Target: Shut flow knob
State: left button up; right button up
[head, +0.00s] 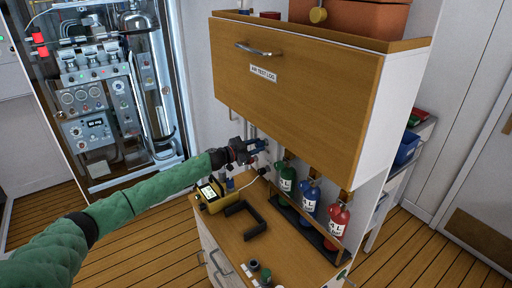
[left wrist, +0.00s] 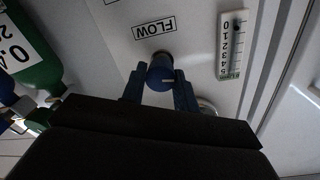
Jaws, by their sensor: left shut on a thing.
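The blue flow knob (left wrist: 160,72) sits on a white panel (left wrist: 190,20) in the left wrist view, beside the FLOW label (left wrist: 154,28). My left gripper (left wrist: 158,92) has one blue finger on each side of the knob and is shut on it. In the head view my left gripper (head: 260,147) is at the panel under the wooden cabinet, and I cannot make out the knob there. A scale tube with numbers (left wrist: 232,45) is mounted to the right of the knob. My right gripper is not in view.
Green (head: 286,178), blue (head: 309,200) and red (head: 337,218) bottles stand in a rack right of my gripper.

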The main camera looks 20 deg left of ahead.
pick_arm(q)
jog(key=shift+m, duration=0.9)
jog(key=m+b, duration=0.1)
jog(key=m, duration=0.2)
jog(key=shift+m, duration=0.3)
jog(key=shift+f+m, duration=0.1)
jog(key=shift+m, duration=0.8)
jog(key=m+b, duration=0.1)
jog(key=m, duration=0.1)
jog(key=shift+m+y, duration=0.3)
jog(key=shift+f+m+b, duration=0.1)
jog(key=shift+m+b, duration=0.25)
jog(key=shift+m, duration=0.75)
jog(key=shift+s+d+m, duration=0.1)
jog(key=shift+m, duration=0.8)
jog(key=shift+m+b, duration=0.4)
jog(key=shift+m, duration=0.2)
jog(key=o, duration=1)
jog(key=shift+s+a, duration=0.2)
jog(key=shift+a, duration=0.05)
jog(key=shift+b+v, duration=1.35)
jog(key=shift+v, duration=2.25)
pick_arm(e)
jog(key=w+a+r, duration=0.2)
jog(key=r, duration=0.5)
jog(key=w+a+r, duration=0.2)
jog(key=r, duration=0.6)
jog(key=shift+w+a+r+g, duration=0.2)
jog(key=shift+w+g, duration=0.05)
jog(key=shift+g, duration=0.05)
